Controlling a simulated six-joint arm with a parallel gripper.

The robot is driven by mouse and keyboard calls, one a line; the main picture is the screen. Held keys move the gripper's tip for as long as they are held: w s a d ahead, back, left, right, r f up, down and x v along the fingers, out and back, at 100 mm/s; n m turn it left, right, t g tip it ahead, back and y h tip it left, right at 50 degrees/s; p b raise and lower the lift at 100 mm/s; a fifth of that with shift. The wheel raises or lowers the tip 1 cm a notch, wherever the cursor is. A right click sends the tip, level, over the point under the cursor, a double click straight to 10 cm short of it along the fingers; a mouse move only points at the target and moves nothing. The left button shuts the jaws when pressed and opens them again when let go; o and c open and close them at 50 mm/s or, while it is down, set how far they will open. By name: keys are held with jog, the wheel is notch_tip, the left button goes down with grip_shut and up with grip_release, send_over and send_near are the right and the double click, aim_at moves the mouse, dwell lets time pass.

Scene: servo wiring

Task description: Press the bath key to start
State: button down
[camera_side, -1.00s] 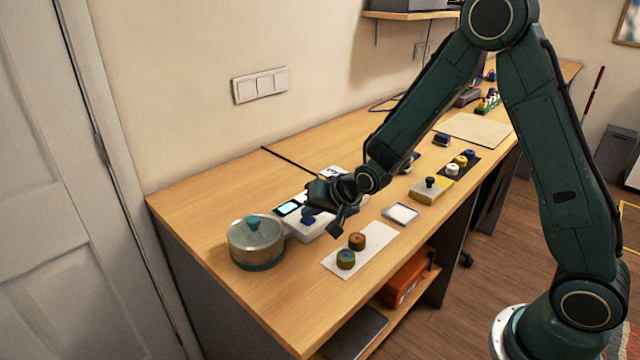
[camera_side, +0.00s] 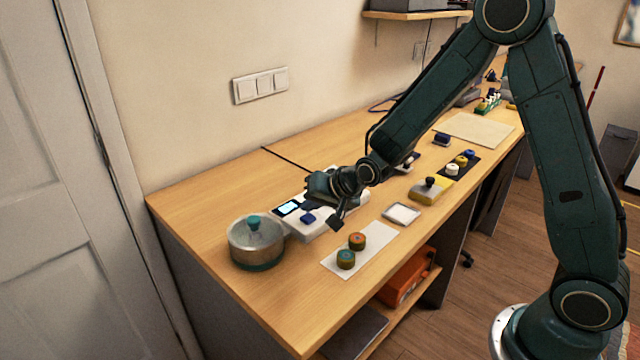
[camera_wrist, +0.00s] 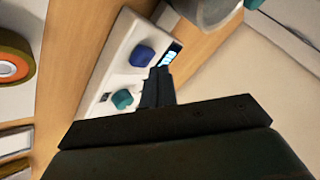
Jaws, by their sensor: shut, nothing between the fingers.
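A white control unit (camera_side: 325,222) stands on the bench with a lit screen (camera_side: 289,208) and a blue key (camera_side: 308,218). In the wrist view the unit (camera_wrist: 112,62) shows the blue key (camera_wrist: 142,56) and a teal key (camera_wrist: 122,98). In the side view my arm hides the teal key. A round metal bath (camera_side: 256,245) with a teal knob on top is left of the unit. My gripper (camera_side: 339,224) is over the unit's right part, shut and empty. In the wrist view its fingertips (camera_wrist: 160,72) overlap the unit's edge beside the keys; contact cannot be told.
Two round orange-and-green pieces (camera_side: 352,250) lie on a white mat in front of the unit. A small square tray (camera_side: 401,213) and a yellow block with a dark knob (camera_side: 430,190) lie to the right.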

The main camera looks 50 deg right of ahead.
aim_at(312, 219)
jog(key=shift+r, duration=0.15)
jog(key=shift+r, duration=2.4)
jog(key=s+d+r+n+g, duration=0.1)
jog(key=s+r+n, duration=0.3)
jog(key=s, duration=1.2)
jog(key=s+d+r+n+g+h, duration=0.1)
jog(key=s+r, duration=0.7)
jog(key=s, duration=0.8)
jog(key=n+g, duration=0.1)
jog(key=n, duration=0.1)
jog(key=shift+d+r+n+g, duration=0.2)
jog(key=shift+r+n+g, duration=0.1)
jog(key=shift+r+n, duration=0.1)
dwell(1.7)
